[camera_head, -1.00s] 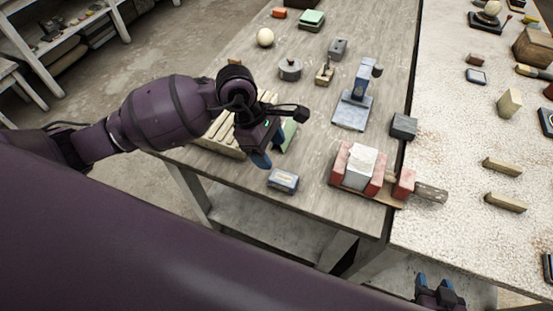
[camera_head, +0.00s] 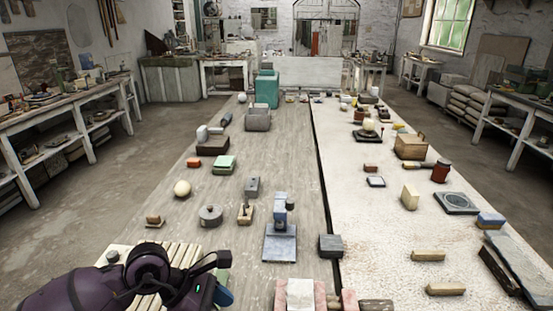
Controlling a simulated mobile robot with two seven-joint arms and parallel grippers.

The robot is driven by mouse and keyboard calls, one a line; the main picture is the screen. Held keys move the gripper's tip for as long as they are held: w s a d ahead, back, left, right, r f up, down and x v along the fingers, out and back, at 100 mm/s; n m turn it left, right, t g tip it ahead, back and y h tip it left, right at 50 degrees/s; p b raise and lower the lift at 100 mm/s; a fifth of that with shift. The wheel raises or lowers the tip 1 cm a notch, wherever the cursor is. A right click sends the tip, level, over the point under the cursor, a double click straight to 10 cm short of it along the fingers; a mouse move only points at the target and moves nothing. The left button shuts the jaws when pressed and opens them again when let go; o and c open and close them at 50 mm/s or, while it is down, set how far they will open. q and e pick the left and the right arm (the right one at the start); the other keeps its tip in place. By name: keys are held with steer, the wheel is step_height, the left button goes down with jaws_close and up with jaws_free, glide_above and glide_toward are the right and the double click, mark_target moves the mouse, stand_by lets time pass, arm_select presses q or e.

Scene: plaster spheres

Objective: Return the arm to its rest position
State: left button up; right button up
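My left arm (camera_head: 110,288) comes in from the bottom left, over the slatted wooden rack (camera_head: 178,254) at the near left of the table. My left gripper (camera_head: 225,296) is at the bottom edge of the view, with a bluish fingertip showing. The rest of it is cut off or hidden by the wrist, so its opening cannot be told. My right gripper is out of view. A pale plaster sphere (camera_head: 182,188) rests on the left part of the table, beyond the rack and apart from my arm. Another pale sphere (camera_head: 368,124) sits on a dark stand on the right part.
A blue-grey stand (camera_head: 280,243), a lidded grey pot (camera_head: 211,215) and a dark grey block (camera_head: 330,245) stand beyond my gripper. A red-and-white block set (camera_head: 300,294) is at the near edge. A dark gap divides the long table. Shelves (camera_head: 60,140) line the left.

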arm_select(q)
steer(key=d+r+n+t+h, duration=0.5)
steer(key=r+n+h, duration=0.4)
steer(key=r+h, duration=0.15)
steer(key=w+a+r+n+t+y, duration=0.1)
steer(key=w+a+n+t+y, duration=0.1)
steer(key=a+n+t+y, duration=0.75)
steer(key=w+a+r+n+t+y, duration=0.1)
steer(key=a+r+n+t+y, duration=0.35)
steer(key=n, duration=1.05)
steer(key=s+a+f+n+g+y, duration=0.3)
steer(key=a+f+n+y, duration=0.1)
steer(key=f+n, duration=0.3)
steer(key=s+a+f+n+g+y, duration=0.2)
steer(key=a+f+n+y, duration=0.15)
steer(key=f+n, duration=0.35)
steer(key=s+f+n+g+h, duration=0.1)
steer(key=s+f+n+g, duration=0.2)
steer(key=s+f+g, duration=0.3)
steer(key=s+f+n+g+h, duration=0.1)
steer(key=s+f+n+g, duration=0.3)
steer(key=s, duration=0.5)
steer(key=w+f+m+t, duration=0.2)
steer(key=w+f+t, duration=0.5)
steer(key=f, duration=0.3)
steer(key=shift+w+d+f+t+h, duration=0.15)
steer(key=shift+d+t+h, duration=0.15)
steer(key=shift+t, duration=0.2)
